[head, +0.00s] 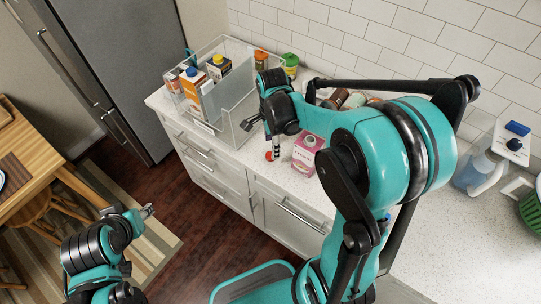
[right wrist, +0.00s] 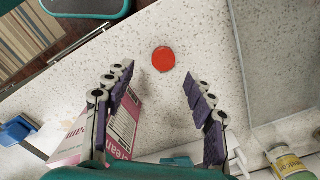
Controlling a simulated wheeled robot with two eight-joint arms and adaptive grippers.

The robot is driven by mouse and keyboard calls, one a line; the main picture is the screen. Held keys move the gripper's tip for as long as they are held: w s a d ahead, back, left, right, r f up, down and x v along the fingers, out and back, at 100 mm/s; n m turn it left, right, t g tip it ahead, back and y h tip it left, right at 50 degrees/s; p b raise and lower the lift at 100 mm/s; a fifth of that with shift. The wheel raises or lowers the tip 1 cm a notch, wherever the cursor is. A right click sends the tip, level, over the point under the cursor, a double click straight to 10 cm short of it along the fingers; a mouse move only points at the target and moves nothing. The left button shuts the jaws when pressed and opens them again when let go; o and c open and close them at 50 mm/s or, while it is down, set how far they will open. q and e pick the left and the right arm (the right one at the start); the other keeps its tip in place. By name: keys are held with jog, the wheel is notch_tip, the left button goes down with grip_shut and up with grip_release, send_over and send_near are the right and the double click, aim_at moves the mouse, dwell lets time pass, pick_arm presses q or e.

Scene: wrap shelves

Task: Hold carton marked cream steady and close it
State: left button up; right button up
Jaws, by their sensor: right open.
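The pink carton marked cream (head: 305,158) stands on the counter, with a round spout on its top. In the right wrist view the carton (right wrist: 124,132) is partly hidden behind the left finger. A round red cap (head: 270,156) lies flat on the counter beside the carton. In the right wrist view the cap (right wrist: 163,59) shows between and just beyond the fingertips. My right gripper (head: 272,147) points down above the cap, open and empty; its two fingers (right wrist: 158,80) are spread. My left gripper (head: 147,211) is away from the counter, over the floor; its finger opening is unclear.
A clear divided bin (head: 240,112) with cartons stands at the back left. A detergent bottle (head: 475,172) stands at the right. My right arm hides part of the counter. A clear panel (right wrist: 275,60) is right of the gripper.

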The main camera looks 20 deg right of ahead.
jog(key=shift+f, duration=0.2)
jog(key=f, duration=0.1)
jog(key=f+b, duration=0.1)
jog(key=f, duration=0.1)
jog(key=f+b, duration=0.1)
jog(key=f, duration=0.1)
jog(key=shift+w, duration=0.3)
jog(key=shift+a, duration=0.1)
jog(key=shift+c, duration=0.4)
jog(key=c, duration=0.7)
